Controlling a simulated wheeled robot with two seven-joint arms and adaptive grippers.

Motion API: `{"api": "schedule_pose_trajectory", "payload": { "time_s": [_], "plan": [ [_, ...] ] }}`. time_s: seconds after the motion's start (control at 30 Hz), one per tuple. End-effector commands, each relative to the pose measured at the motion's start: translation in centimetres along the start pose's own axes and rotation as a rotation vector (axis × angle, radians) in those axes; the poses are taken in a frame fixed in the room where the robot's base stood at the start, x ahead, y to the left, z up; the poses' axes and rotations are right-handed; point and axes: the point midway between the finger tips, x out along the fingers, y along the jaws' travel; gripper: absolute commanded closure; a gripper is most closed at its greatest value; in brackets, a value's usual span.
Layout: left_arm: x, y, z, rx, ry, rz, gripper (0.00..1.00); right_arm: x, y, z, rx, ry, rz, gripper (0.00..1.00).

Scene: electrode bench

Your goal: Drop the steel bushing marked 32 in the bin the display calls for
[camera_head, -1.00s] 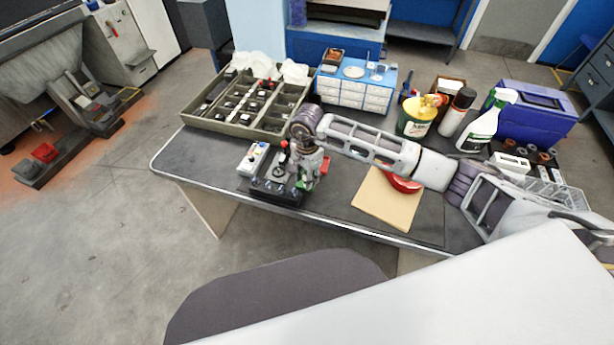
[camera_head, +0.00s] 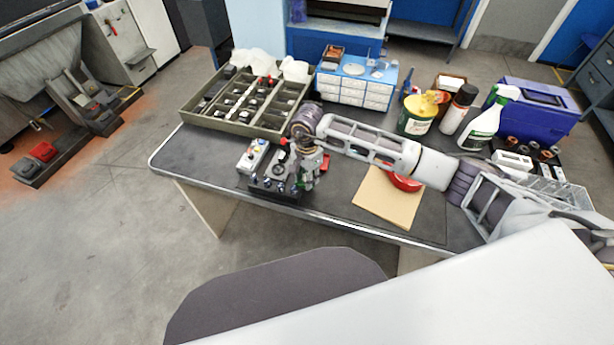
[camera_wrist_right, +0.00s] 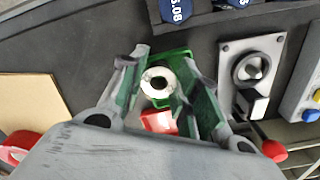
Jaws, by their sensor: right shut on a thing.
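My right gripper (camera_head: 307,184) is low over the front of the bench, beside the black rack. In the right wrist view its fingers (camera_wrist_right: 160,80) are closed around a pale steel ring, the bushing (camera_wrist_right: 158,83). No number is readable on it. Behind the bushing, in line with it, is a green bin (camera_wrist_right: 178,54); a red bin (camera_wrist_right: 160,122) lies beside it. I cannot tell the bushing's height above them. In the head view the arm mostly hides the bins, and a red edge (camera_head: 325,163) shows. No readable display is in view. My left gripper is not in view.
A divided tray (camera_head: 215,122) and blue drawer cabinet (camera_head: 355,84) are behind. A tan board (camera_head: 385,204) lies right; bare bench lies between.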

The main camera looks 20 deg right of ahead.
Motion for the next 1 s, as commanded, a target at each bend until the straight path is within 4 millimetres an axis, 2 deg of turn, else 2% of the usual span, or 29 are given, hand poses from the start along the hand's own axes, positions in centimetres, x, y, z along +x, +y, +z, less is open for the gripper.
{"api": "schedule_pose_trajectory", "payload": {
  "time_s": [0.23, 0.43, 0.47, 0.63, 0.87, 1.0],
  "plan": [
    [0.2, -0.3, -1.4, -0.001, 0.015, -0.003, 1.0, 0.2, 0.0, 0.0, 0.0, 0.0, 0.0, 0.94],
    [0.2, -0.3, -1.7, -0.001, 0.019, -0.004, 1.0, 0.1, 0.0, 0.0, 0.0, 0.0, 0.0, 0.94],
    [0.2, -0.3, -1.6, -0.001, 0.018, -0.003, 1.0, 0.1, 0.0, 0.0, 0.0, 0.0, 0.0, 0.65],
    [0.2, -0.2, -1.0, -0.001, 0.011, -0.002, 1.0, 0.2, 0.0, 0.0, 0.0, 0.0, 0.0, 0.43],
    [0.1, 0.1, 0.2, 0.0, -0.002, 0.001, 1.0, 0.2, 0.0, 0.0, 0.0, 0.0, 0.0, 0.43],
    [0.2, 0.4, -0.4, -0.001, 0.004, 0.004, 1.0, 0.1, 0.0, 0.0, 0.0, 0.0, 0.0, 0.43]
  ]
}}
